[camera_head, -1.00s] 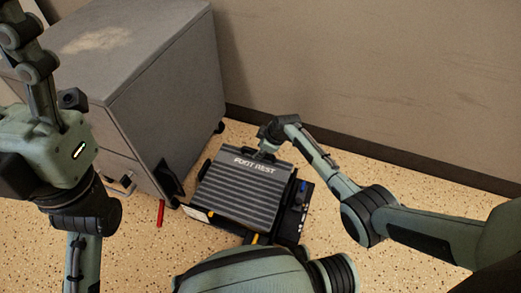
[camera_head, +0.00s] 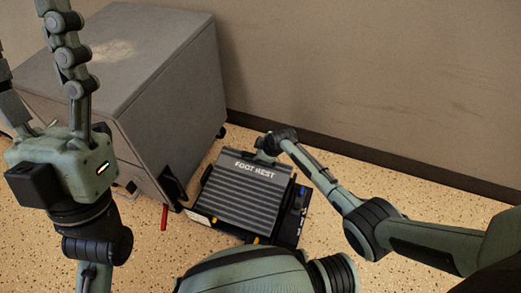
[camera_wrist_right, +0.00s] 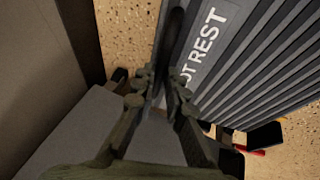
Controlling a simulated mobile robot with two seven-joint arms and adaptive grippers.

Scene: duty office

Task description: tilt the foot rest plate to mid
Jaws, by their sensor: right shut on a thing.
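The foot rest has a dark grey ribbed plate (camera_head: 240,192) lettered "FOOT REST" and stands on the floor in the middle of the head view. The plate slopes over a black base (camera_head: 287,230); its exact angle is hard to judge. My right gripper (camera_head: 266,154) is at the plate's far edge. In the right wrist view its fingers (camera_wrist_right: 163,85) are shut on the black edge beside the lettering, and the plate (camera_wrist_right: 245,60) extends to the right. My left gripper (camera_head: 30,40) is raised at the upper left, with its fingers apart and empty, away from the foot rest.
A grey cabinet (camera_head: 165,90) stands close to the left of the foot rest. A wall (camera_head: 370,80) with a dark skirting runs behind. A small red object (camera_head: 164,217) is on the floor by the cabinet. Speckled floor (camera_head: 420,185) is free to the right.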

